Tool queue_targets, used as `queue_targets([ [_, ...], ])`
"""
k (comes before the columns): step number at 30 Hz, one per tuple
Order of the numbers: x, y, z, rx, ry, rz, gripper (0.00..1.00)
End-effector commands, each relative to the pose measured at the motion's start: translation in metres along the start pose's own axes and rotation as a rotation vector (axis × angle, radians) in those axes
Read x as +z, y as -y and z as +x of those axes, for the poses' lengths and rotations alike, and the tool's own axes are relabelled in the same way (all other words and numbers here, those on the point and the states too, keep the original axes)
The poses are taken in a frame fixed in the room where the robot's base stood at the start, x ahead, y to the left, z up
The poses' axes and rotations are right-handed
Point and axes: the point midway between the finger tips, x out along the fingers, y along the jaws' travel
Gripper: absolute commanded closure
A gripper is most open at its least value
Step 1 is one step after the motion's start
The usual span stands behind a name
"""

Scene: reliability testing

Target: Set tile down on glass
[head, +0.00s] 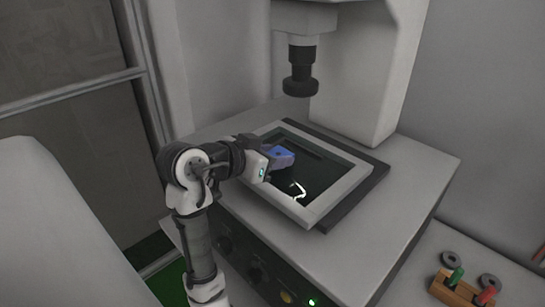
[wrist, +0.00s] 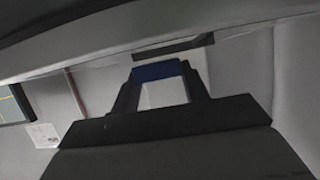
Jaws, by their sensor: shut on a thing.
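The blue tile (head: 284,155) is at the end of my arm in the head view, over the left part of the dark glass (head: 322,178). The glass is set in a light grey frame on the machine's bed. My gripper (head: 271,157) is shut on the tile. In the wrist view, the tile shows as a blue band (wrist: 158,71) between the dark fingertips of my gripper (wrist: 161,76). A bright, curved reflection lies on the glass below the tile. I cannot tell how large the gap between tile and glass is.
A dark lens barrel (head: 299,80) hangs from the machine head above the back of the bed. The machine's column stands behind the frame. A wooden block with coloured pegs (head: 465,288) and grey rings (head: 451,258) are at the lower right, clear of my arm.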

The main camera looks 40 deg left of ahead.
Motion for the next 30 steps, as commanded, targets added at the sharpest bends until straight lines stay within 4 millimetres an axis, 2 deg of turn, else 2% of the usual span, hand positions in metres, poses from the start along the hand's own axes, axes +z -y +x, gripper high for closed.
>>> queue_targets([
  [4,0.0098,-0.0007,0.0042,0.0,0.0,0.0,0.78],
  [15,0.0142,-0.0005,0.0061,0.0,-0.001,0.001,0.78],
  [16,0.014,-0.0004,0.0059,0.0,0.0,0.001,0.54],
  [21,0.0131,-0.0004,0.0055,0.0,0.0,0.001,0.33],
  [30,0.0108,-0.0004,0.0046,0.0,0.0,0.001,0.33],
])
